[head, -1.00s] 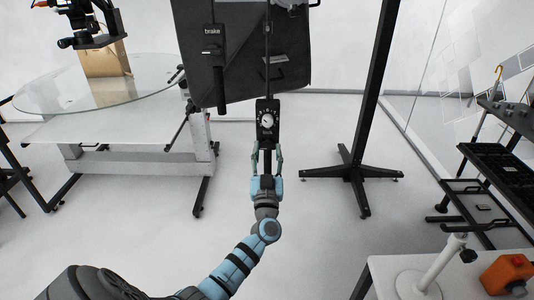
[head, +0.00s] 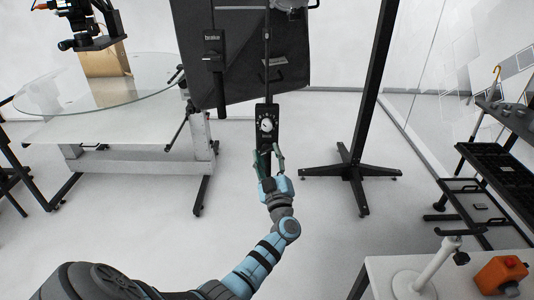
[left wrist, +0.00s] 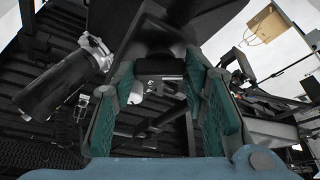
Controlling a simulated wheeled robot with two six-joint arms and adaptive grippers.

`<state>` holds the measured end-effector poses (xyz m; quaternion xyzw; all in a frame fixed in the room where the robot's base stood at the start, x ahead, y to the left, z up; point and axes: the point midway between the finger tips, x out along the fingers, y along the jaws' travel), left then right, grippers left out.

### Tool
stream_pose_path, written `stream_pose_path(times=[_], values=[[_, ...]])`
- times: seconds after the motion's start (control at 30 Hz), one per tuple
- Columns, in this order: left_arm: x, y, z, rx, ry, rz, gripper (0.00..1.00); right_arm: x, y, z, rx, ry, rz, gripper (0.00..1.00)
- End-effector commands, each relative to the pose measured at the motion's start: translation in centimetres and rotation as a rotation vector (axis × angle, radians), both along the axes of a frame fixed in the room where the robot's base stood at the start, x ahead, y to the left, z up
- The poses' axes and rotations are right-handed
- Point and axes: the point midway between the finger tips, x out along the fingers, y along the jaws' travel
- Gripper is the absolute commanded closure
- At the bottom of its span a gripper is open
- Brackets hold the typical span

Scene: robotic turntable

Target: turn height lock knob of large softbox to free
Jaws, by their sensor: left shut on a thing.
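The large softbox (head: 243,75) is a dark panel at the top centre of the head view. Below it, a black plate (head: 268,111) with a white dial hangs at the end of a dark rod. My left gripper (head: 270,153) is just under the dial, its fingers closed around a dark part there, which I take as the height lock knob. The fingers hide most of it. In the left wrist view, my gripper's green pads (left wrist: 165,100) stand on both sides of a black rounded part (left wrist: 160,66). The dial's lettering is too small to read.
A black handle marked "brake" (head: 214,50) hangs left of the dial. A glass turntable (head: 110,109) with a brown box (head: 104,62) is at left. A black stand (head: 352,165) is at right. A white table with an orange box (head: 501,275) is at lower right. Floor between is clear.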

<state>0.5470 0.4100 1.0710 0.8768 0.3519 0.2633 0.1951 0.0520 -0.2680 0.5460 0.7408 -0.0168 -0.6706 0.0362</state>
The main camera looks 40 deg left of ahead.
Motion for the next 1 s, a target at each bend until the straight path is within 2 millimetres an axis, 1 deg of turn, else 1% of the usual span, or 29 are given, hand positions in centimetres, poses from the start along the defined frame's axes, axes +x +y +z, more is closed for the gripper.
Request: stream_pose_path(times=[0.03,0.7,1.0], values=[[0.1,-0.1,0.2,-0.035,-0.025,0.0,0.88,0.0,0.0,0.4,0.0,0.0,0.0,1.0],[0.2,-0.2,0.8,-0.536,-0.409,0.002,0.88,0.0,0.0,3.7,0.0,0.0,0.0,1.0],[0.2,-0.2,0.9,-0.714,-0.544,0.001,0.88,0.0,0.0,5.1,0.0,0.0,0.0,1.0]])
